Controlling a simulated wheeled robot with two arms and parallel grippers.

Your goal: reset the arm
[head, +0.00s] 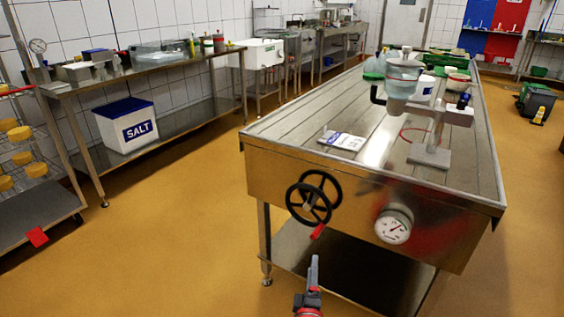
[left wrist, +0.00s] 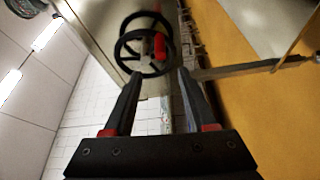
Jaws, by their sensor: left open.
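My left gripper (head: 314,272) shows at the bottom of the head view, in front of the steel table and below its handwheel. In the left wrist view its two dark fingers (left wrist: 157,88) are apart with nothing between them. The black handwheel (head: 312,199) with a red handle is on the front of the table; it also shows beyond the fingers in the left wrist view (left wrist: 143,54), apart from them. My right gripper is not in view.
The steel table (head: 262,175) has a dial gauge (head: 394,225) on its front. A stand (head: 430,155) holding a clear vessel (head: 403,78) and a white label card (head: 343,140) are on top. A salt bin (head: 127,125) sits on the left bench's lower shelf.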

